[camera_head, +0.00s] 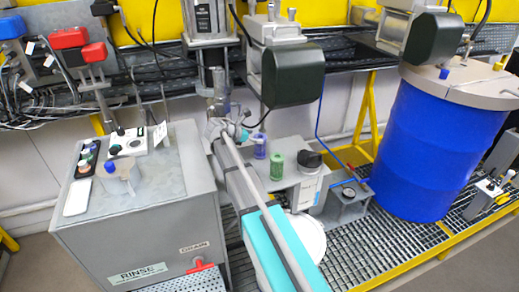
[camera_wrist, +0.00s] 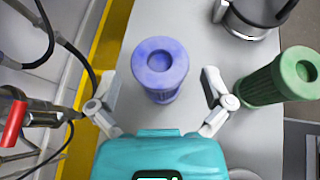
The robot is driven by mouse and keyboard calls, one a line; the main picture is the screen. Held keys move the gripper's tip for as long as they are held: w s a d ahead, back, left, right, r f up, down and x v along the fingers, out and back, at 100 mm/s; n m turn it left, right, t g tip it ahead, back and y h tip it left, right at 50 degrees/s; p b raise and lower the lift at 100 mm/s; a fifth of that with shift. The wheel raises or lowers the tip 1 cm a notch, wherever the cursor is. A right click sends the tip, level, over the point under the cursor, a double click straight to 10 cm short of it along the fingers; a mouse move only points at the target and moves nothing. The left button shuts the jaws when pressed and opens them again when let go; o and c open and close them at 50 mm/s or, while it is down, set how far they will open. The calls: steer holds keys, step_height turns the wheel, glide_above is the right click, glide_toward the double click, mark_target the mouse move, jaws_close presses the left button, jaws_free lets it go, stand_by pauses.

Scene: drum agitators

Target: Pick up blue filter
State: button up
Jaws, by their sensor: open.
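The blue filter (camera_wrist: 160,68) is a ribbed cylinder with a round hollow in its top. It stands upright on a grey shelf (camera_wrist: 212,40) in the wrist view. My gripper (camera_wrist: 156,88) is open, with one finger on each side of the blue filter and a gap between each finger and it. In the head view the blue filter (camera_head: 260,146) shows just right of my gripper (camera_head: 226,128), partly hidden behind it. A green filter (camera_wrist: 282,77) stands to the right of my right finger, close to it; it also shows in the head view (camera_head: 277,165).
A black-topped metal container (camera_wrist: 250,15) stands behind the filters. Cables and a red-handled valve (camera_wrist: 14,122) are at the left. In the head view, a rinse cabinet (camera_head: 150,240) is at left and a blue drum (camera_head: 425,150) at right.

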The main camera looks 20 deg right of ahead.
steer(key=shift+b+x, duration=0.45)
steer(key=shift+x, duration=0.85)
steer(key=c, duration=1)
steer(key=shift+r, duration=0.2)
step_height(320, 180, up, 3)
steer(key=p, duration=0.3)
steer(key=s+a+r+p, duration=0.4)
steer(key=s+r+p, duration=0.5)
steer(key=s, duration=0.4)
steer(key=shift+a+r+p, duration=0.2)
steer(key=shift+r+p, duration=0.15)
steer(key=shift+p, duration=0.15)
steer(key=shift+s, duration=0.1)
